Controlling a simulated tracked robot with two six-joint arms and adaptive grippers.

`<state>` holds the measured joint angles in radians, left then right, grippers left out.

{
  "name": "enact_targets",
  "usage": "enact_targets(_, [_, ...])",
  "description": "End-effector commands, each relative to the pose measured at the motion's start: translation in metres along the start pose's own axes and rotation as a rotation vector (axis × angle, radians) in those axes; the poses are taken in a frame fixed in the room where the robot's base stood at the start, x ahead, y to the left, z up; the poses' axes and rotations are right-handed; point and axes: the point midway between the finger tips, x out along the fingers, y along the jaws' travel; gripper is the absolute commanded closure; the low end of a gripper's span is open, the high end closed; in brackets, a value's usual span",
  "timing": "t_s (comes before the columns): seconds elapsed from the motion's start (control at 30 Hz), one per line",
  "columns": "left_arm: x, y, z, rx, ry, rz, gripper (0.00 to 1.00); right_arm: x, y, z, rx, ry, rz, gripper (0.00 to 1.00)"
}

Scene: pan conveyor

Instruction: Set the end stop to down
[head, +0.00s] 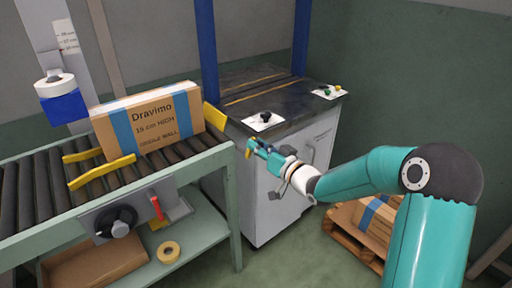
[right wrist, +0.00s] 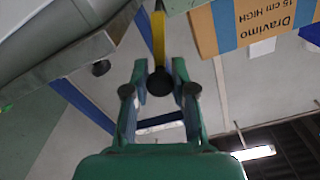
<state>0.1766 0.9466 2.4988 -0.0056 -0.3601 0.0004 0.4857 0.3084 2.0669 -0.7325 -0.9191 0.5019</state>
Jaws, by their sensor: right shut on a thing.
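A yellow plate (head: 215,117), which looks like the end stop, stands up at the right end of the roller conveyor (head: 150,185), beside the box. My right gripper (head: 252,148) is to the right of the conveyor end, in front of the grey cabinet. A small yellow part shows at its fingertips. In the right wrist view, my right gripper (right wrist: 160,82) is shut on a dark round knob (right wrist: 160,84) at the end of a yellow bar (right wrist: 158,38). The join between bar and plate is hidden. My left gripper is not in view.
A cardboard box marked Dravimo (head: 150,122) lies on the rollers by yellow guides (head: 100,172). A control panel with black knob and red lever (head: 157,208) is on the conveyor's front. A grey cabinet (head: 290,190) stands behind my right gripper; a pallet (head: 350,238) is on the floor.

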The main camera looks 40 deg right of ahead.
Motion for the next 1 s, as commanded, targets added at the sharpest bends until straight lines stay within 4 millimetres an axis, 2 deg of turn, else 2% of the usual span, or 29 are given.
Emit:
enact_targets(0.37, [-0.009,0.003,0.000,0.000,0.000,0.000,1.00,0.000,0.018,0.003,0.361,-0.001,0.004,1.00])
enact_targets(1.0, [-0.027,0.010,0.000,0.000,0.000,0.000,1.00,-0.001,0.041,0.019,0.937,0.002,0.006,1.00])
